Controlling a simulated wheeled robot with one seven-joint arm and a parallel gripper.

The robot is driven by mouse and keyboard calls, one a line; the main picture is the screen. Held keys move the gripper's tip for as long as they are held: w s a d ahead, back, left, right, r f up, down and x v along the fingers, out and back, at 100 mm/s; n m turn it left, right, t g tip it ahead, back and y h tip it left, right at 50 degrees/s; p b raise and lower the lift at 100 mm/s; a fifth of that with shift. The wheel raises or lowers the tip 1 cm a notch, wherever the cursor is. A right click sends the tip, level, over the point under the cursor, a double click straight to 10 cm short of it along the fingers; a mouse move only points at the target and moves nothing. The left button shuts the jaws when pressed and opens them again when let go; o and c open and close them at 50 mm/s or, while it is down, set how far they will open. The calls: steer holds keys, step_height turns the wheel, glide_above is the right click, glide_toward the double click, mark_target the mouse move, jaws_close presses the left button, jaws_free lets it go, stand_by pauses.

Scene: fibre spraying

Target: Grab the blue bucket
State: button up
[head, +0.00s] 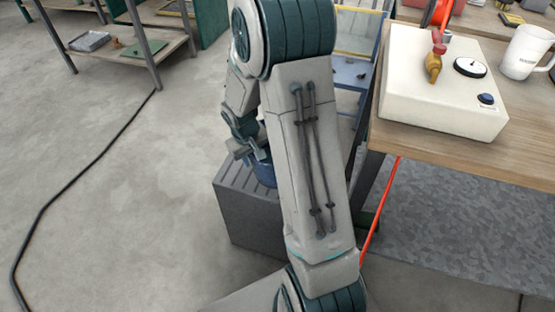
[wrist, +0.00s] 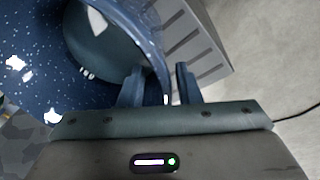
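The blue bucket (head: 265,173) sits on a grey slatted box in the head view, mostly hidden behind my arm. In the wrist view the speckled blue bucket (wrist: 35,75) fills the left side, and its curved rim runs down toward my gripper (wrist: 160,85). The two fingers stand apart, with the edge of the rim between them. I see a gap beside the right finger, so it does not look clamped. In the head view my gripper (head: 250,150) is at the bucket's upper edge, partly hidden by my arm.
The grey box (head: 238,215) stands on the floor. At right is a wooden table (head: 400,150) with a white box with a gauge (head: 445,85) and a white mug (head: 522,52). A red hose (head: 378,210) hangs below it. A black cable (head: 70,185) crosses open floor at left.

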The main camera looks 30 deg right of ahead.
mark_target(253, 161)
steer(key=f, duration=0.3)
steer(key=shift+w+d, duration=0.2)
steer(key=shift+d, duration=0.05)
steer(key=shift+c, duration=0.2)
jaws_close()
steer(key=shift+r, duration=0.15)
stand_by(0.8)
